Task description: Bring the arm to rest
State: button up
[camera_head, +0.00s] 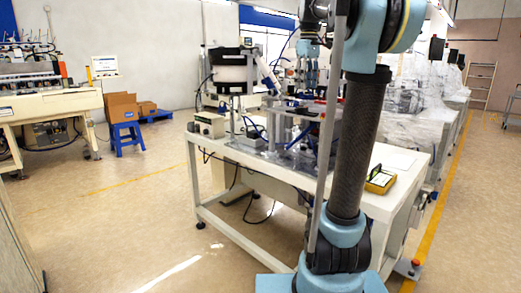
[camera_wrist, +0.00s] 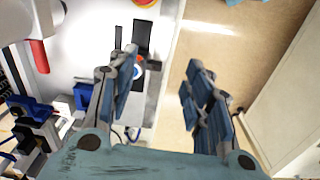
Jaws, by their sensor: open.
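My gripper (camera_wrist: 160,98) shows in the wrist view with its two blue-padded fingers spread wide apart. It is open, and nothing is between the fingers. The left finger overlaps the edge of the white machine table (camera_wrist: 75,60), and the right finger is over the tan floor (camera_wrist: 200,60). In the head view my arm stands upright in front of the workbench, its upper part running out of the top of the picture.
A blue stool (camera_head: 126,139) and cardboard boxes (camera_head: 122,107) are at the back left. Floor at front left is clear.

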jog(key=s+f+m, duration=0.2)
jog(key=s+f, duration=0.8)
jog(key=f, duration=0.3)
jog(key=s+f+m+t, duration=0.1)
jog(key=s+f+m, duration=0.2)
jog(key=s+f, duration=0.7)
jog(key=s+f+m, duration=0.3)
jog(key=s+f, duration=0.8)
jog(key=f, duration=0.6)
jog(key=shift+f+t, duration=0.3)
jog(key=shift+t, duration=0.1)
jog(key=shift+d, duration=0.1)
jog(key=shift+w+f, duration=0.2)
jog(key=shift+w, duration=0.25)
